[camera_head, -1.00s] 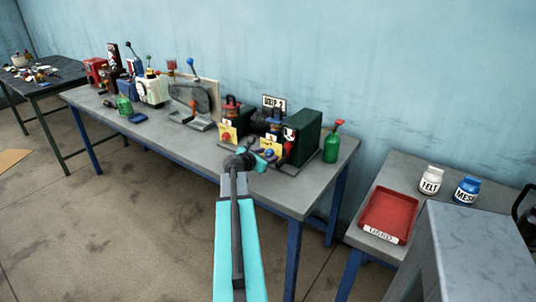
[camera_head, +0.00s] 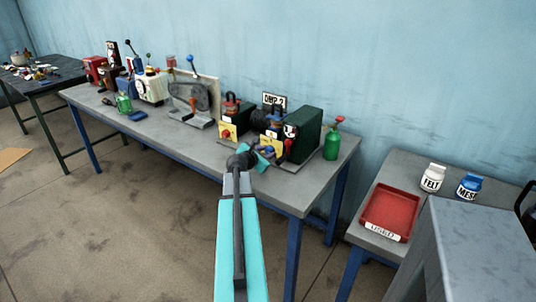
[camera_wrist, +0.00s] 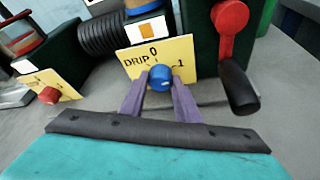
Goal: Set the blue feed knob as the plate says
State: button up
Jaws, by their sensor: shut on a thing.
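The blue feed knob (camera_wrist: 161,78) sits at the lower middle of a yellow dial plate (camera_wrist: 176,50) marked "DRIP", "0" at the top and "1" at the right. My gripper (camera_wrist: 160,88) has its two purple-grey fingers shut on the knob, one on each side. A white mark shows on the knob's face, but I cannot tell exactly which figure it points to. In the head view my gripper (camera_head: 266,156) reaches the right machine on the bench. A white sign (camera_head: 274,101) behind the machines reads "DRIP" and a digit that looks like 2.
A red lever with a black grip (camera_wrist: 237,85) hangs just right of the knob. A second yellow plate with a red knob (camera_wrist: 49,95) is at the left. A green bottle (camera_head: 331,146) stands at the bench's right end. A red tray (camera_head: 388,212) lies on the side table.

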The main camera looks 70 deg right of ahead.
jog(key=shift+s+a+f+m+b, duration=0.1)
jog(key=shift+s+f+m+b, duration=0.15)
jog(key=shift+s+m+b, duration=0.2)
jog(key=shift+w, duration=0.1)
jog(key=o, duration=1)
jog(key=shift+r, duration=0.1)
jog(key=shift+o, duration=0.2)
jog(key=shift+w, duration=0.1)
jog(key=shift+w+a+r, duration=0.1)
